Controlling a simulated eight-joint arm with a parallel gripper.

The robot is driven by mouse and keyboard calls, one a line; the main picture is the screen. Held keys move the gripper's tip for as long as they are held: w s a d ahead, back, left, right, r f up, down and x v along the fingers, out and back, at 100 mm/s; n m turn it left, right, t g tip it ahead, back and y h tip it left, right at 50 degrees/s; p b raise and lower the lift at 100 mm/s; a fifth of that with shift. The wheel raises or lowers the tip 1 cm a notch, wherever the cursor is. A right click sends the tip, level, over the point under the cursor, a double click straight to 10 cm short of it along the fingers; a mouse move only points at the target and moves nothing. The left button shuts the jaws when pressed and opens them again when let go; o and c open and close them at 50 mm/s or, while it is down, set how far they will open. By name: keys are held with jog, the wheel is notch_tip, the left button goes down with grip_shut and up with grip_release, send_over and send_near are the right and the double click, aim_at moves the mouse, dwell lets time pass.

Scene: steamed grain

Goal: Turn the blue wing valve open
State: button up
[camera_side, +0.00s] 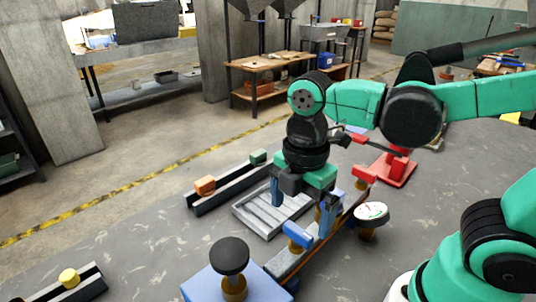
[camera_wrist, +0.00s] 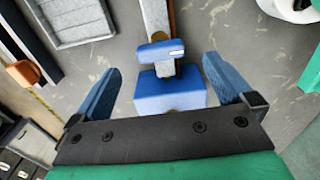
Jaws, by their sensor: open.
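The blue wing valve (camera_side: 298,235) sits on a grey pipe run with brown ends and edges (camera_side: 290,263), in front of and below my gripper (camera_side: 301,219). In the wrist view the blue wing (camera_wrist: 160,50), with a small white mark, lies crosswise over the pipe, between and slightly beyond my fingertips. A larger blue block (camera_wrist: 170,92) shows behind it. My gripper (camera_wrist: 161,66) is open and empty, its two blue fingers on either side of the wing with gaps. I see no contact. How far the fingertips are above the wing is hard to tell.
A round white gauge (camera_side: 371,211) stands close right of the pipe. A blue box with a black knob (camera_side: 230,256) is at the front. A red fitting (camera_side: 397,165) is behind right. A grey slatted tray (camera_side: 264,219) and a dark rail (camera_side: 228,187) lie left.

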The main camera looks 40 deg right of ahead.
aim_at(298, 229)
jog(key=shift+f, duration=1.95)
jog(key=c, duration=1.3)
